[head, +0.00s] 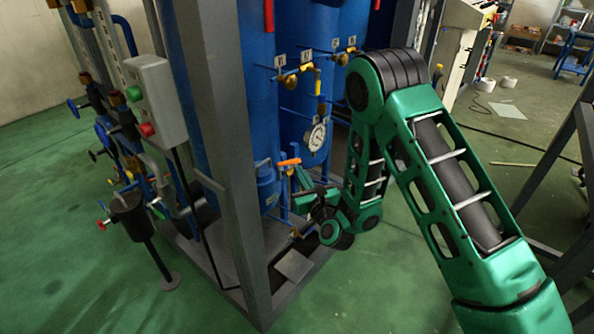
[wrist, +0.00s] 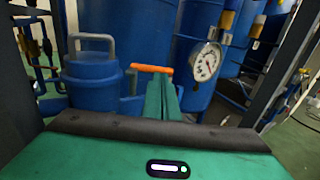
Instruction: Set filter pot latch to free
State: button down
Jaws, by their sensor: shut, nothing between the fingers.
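The filter pot appears to be the small blue canister (head: 267,188) with a grey loop handle, low beside the tall blue tanks; it also shows left of centre in the wrist view (wrist: 90,82). An orange-gripped lever (head: 288,162), likely the latch, stands just right of the pot and lies roughly level in the wrist view (wrist: 152,69). My gripper (head: 298,180) is shut and empty. Its green fingers (wrist: 162,90) point toward the orange lever and overlap its lower part in the wrist view. I cannot tell whether they touch it.
A dial gauge (head: 317,137) hangs right of the lever, below brass valves (head: 290,83). A grey frame post (head: 230,150) stands left of the pot. A button box (head: 155,100) and valved pipes are further left. Green floor (head: 380,290) is open at the front.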

aim_at(289, 163)
jog(key=shift+x, duration=1.35)
jog(key=shift+r, duration=0.15)
